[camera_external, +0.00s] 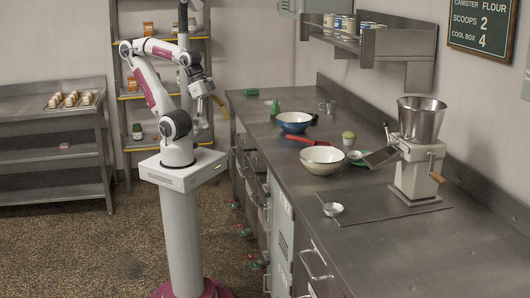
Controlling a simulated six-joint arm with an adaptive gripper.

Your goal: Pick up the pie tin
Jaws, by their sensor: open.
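A small, shallow, silvery round tin (332,210), which looks like the pie tin, sits on the steel counter (285,175) near its front edge. It stands on a dark flat mat or plate (375,214), left of the machine with a hopper. My gripper (207,118) is open and points down, away to the upper left of the tin, beside the counter's far front edge. It is far from the tin and small in the picture. I see nothing between its fingers.
A cream bowl (322,160), a blue bowl (294,122) and a red-handled tool (307,140) lie behind the tin. The hopper machine (420,150) stands to its right. A wall shelf (365,40) hangs above the counter. The counter's front right is clear.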

